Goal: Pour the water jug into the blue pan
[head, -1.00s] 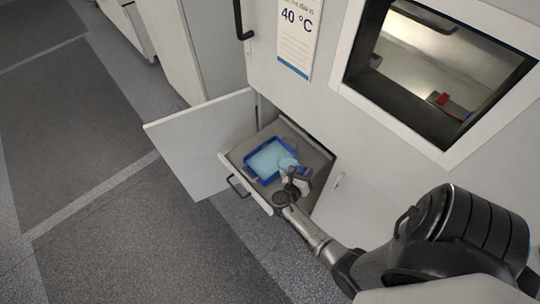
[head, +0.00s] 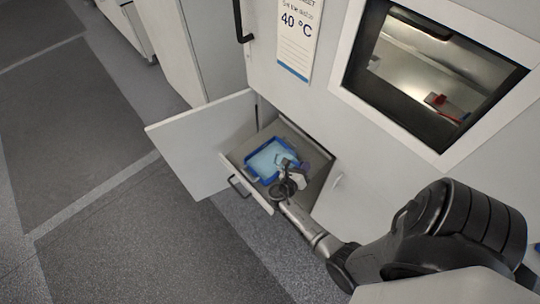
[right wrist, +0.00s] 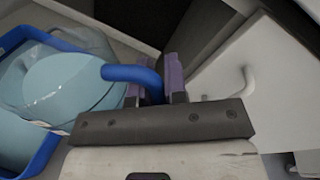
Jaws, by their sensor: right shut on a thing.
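The blue pan (head: 250,170) sits in the open drawer and shows pale blue inside. Its blue rim is at the left of the right wrist view (right wrist: 42,158). The clear water jug (right wrist: 75,80) has a blue handle (right wrist: 130,74) and pale blue in it, and appears tilted over the pan. My right gripper (head: 289,168) is at the pan's right side. In the right wrist view, its purple-padded fingers (right wrist: 163,82) are shut on the jug's handle. The jug is small and partly hidden in the head view; whether water is flowing cannot be told. My left gripper is not in view.
The pulled-out drawer (head: 238,163) has a dark handle on its front. An open cabinet door (head: 195,145) stands to its left. The cabinet front with a window (head: 435,75) rises behind. The floor (head: 130,235) at left is clear.

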